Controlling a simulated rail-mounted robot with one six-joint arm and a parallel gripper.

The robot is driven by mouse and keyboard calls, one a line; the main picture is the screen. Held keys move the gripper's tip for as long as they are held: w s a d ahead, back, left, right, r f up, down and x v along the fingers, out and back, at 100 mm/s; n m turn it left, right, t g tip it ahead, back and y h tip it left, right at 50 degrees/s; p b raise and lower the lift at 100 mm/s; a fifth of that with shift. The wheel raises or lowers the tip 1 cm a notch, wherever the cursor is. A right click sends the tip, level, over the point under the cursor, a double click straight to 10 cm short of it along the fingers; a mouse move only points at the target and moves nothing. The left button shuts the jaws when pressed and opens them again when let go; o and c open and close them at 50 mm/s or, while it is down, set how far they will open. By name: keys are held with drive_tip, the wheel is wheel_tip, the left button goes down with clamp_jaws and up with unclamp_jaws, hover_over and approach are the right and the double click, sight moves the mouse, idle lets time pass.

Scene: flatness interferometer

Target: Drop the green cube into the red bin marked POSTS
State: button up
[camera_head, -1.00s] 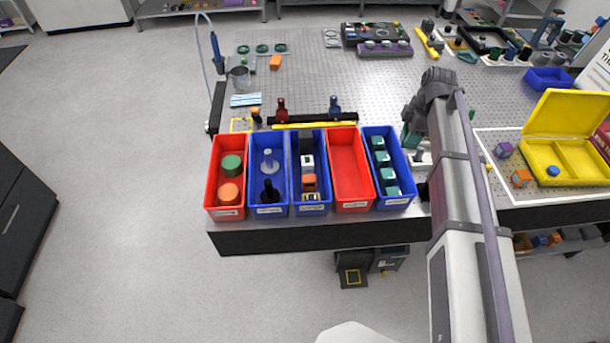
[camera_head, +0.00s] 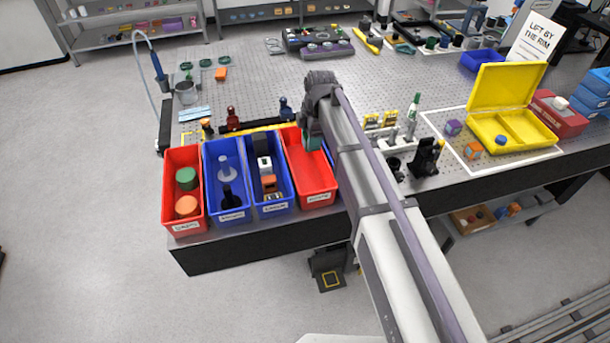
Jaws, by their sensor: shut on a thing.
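My gripper (camera_head: 312,134) is shut on the green cube (camera_head: 314,143), a teal-green block partly hidden by the gripper and arm. In the picture the cube is in front of the back right part of a red bin (camera_head: 318,190); its exact height is hard to tell. This bin's visible interior looks empty. Its front label is too small to read surely. Another red bin (camera_head: 167,205) at the far left of the row holds a green and an orange round piece; its label is also unclear.
Two blue bins (camera_head: 230,218) (camera_head: 275,209) holding small parts stand between the red bins. My arm crosses the row's right end and hides the blue bin there. An open yellow case (camera_head: 508,75) and posts (camera_head: 411,115) stand to the right. The perforated tabletop behind has free room.

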drive_tip(key=shift+f, duration=0.25)
drive_tip(key=o, duration=1.1)
drive_tip(key=shift+c, duration=0.2)
drive_tip(key=r+p, duration=0.7)
drive_tip(key=d+r+p, duration=0.1)
drive_tip(key=r+p, duration=0.3)
drive_tip(key=shift+w+d, duration=0.1)
drive_tip(key=shift+w, duration=0.1)
drive_tip(key=shift+f, duration=0.1)
